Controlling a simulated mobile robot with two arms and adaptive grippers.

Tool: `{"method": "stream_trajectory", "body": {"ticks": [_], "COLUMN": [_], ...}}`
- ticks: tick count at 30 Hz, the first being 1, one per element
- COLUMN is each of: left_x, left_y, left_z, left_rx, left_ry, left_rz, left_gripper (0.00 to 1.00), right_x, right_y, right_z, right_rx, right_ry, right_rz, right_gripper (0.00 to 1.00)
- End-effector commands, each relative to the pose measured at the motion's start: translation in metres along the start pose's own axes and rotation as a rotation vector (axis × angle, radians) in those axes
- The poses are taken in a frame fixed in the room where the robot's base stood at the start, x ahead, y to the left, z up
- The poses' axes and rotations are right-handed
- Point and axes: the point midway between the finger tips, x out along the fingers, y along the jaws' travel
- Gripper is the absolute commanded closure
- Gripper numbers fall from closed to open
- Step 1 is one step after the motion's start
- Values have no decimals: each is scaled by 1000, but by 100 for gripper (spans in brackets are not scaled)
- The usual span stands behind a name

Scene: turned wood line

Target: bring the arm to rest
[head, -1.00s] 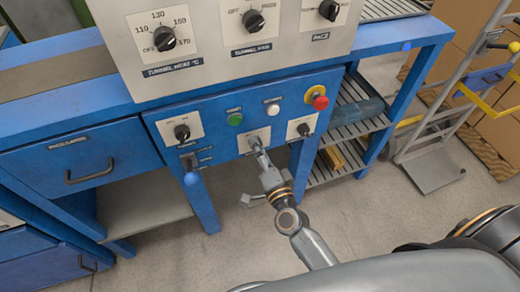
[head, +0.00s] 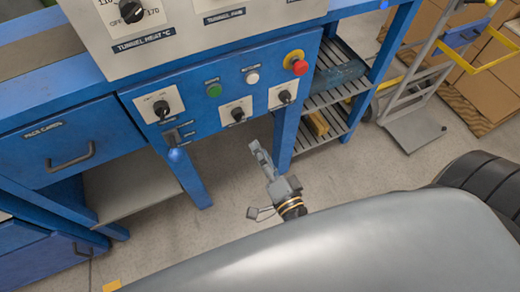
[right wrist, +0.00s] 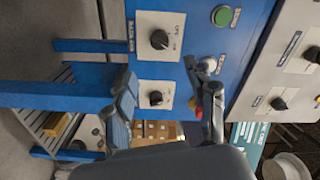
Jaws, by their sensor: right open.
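My right gripper (head: 254,180) is open and empty. In the head view it hangs in front of the blue control panel (head: 205,120), below the middle black knob (head: 237,114), with a gap to it. In the right wrist view its spread fingers (right wrist: 168,100) show with nothing between them; panel knobs (right wrist: 160,40) lie beyond. My left gripper is in neither view.
The panel also has a left knob (head: 161,108), a right knob (head: 284,97), a green button (head: 214,90), a white button (head: 252,78) and a red stop button (head: 299,66). Slatted shelves (head: 322,98) and a hand truck (head: 415,125) stand right. Floor (head: 230,225) is clear below.

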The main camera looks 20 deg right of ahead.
Motion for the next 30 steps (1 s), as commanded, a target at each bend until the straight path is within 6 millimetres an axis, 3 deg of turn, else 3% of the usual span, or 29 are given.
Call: {"method": "stream_trajectory", "body": {"ticks": [11, 14, 17, 22, 27, 30], "left_x": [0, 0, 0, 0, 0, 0], "left_y": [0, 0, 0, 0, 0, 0], "left_z": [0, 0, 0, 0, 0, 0], "left_rx": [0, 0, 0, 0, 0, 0], "left_ry": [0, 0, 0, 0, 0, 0], "left_rz": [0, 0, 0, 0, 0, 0], "left_gripper": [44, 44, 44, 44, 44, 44], "right_x": [1, 2, 1, -25, -73, -100], "right_y": [1, 12, 43, 144, 234, 272], "right_z": [1, 13, 42, 95, 107, 102], "right_rx": [-5, -62, -204, -572, -840, -948], "right_ry": [-5, -58, -194, -559, -871, -1013], "right_rz": [2, 20, 70, 246, 437, 535], "right_gripper": [44, 44, 44, 44, 44, 44]}}
